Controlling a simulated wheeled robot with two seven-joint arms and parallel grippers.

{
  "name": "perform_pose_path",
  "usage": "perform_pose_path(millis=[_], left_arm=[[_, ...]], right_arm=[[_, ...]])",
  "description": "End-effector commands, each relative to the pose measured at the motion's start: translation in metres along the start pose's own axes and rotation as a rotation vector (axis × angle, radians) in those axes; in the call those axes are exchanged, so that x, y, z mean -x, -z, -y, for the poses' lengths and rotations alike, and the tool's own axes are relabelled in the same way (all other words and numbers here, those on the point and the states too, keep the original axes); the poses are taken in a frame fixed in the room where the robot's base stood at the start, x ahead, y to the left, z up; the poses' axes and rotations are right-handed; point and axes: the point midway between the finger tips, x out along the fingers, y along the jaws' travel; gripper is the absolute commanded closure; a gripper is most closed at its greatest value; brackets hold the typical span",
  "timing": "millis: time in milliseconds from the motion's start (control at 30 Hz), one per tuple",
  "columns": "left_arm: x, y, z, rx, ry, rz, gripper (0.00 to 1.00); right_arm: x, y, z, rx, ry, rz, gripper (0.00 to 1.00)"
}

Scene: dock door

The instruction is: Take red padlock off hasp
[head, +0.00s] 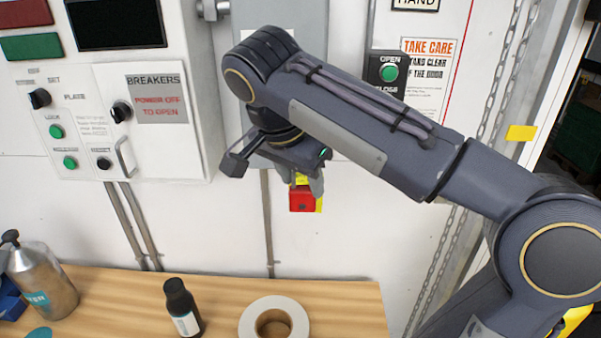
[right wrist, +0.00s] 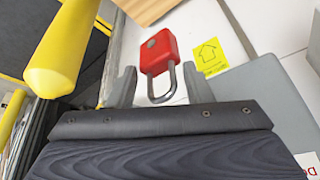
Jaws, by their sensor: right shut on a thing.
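The red padlock (head: 302,200) shows just below my right gripper (head: 305,178) in the head view, in front of the white wall. In the right wrist view the padlock (right wrist: 160,52) lies between the two grey fingers of my right gripper (right wrist: 160,88), its grey metal shackle toward the palm. My right gripper is shut on the padlock. The hasp cannot be made out; my right arm and hand cover the lower part of the grey wall box (head: 345,25). I cannot tell whether the shackle still passes through anything. My left gripper is not in view.
A breaker cabinet (head: 195,150) is on the wall at the left. A wooden bench (head: 225,285) below carries a tape roll (head: 250,322), a dark bottle (head: 180,300) and a metal bottle (head: 50,280). A yellow arrow label (right wrist: 209,57) is beside the padlock. A chain (head: 500,85) hangs at the right.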

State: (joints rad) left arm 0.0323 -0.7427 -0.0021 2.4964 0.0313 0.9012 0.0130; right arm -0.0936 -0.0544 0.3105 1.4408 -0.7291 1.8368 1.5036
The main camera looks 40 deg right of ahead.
Motion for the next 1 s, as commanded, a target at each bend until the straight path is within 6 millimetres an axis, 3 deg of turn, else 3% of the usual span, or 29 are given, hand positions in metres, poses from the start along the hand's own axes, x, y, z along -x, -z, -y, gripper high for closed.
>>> perform_pose_path(millis=[1000], left_arm=[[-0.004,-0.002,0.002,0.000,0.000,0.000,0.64]], right_arm=[[0.017,-0.038,-0.028,-0.001,0.002,0.000,0.79]])
